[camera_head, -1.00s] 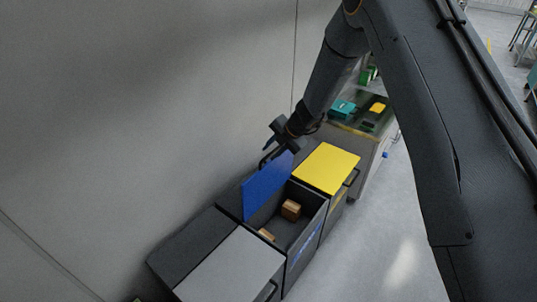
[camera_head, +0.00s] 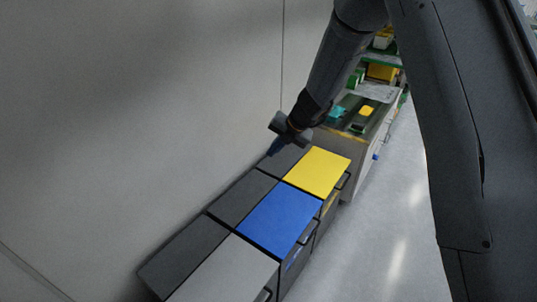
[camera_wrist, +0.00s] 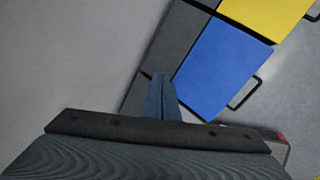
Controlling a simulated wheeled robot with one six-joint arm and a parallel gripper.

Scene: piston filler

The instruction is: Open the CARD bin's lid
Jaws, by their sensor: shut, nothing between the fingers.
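A row of dark bins with flat coloured lids stands along the wall. The blue lid (camera_head: 278,219) lies flat and shut, with a black handle at its front edge; it also shows in the wrist view (camera_wrist: 216,68). The blue lettering on that bin's front is too small to read, so I cannot tell which bin is CARD. My gripper (camera_head: 275,149) is shut and empty, above the rear of the bins near the wall, apart from the blue lid's handle. In the wrist view its closed fingers (camera_wrist: 162,98) point towards the dark rear tops.
The yellow lid (camera_head: 317,172) and the grey lid (camera_head: 228,273) flank the blue one, both shut. Dark rear tops (camera_head: 243,197) lie between lids and wall. A bench (camera_head: 346,146) with small items stands beyond. The floor (camera_head: 375,230) in front is clear.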

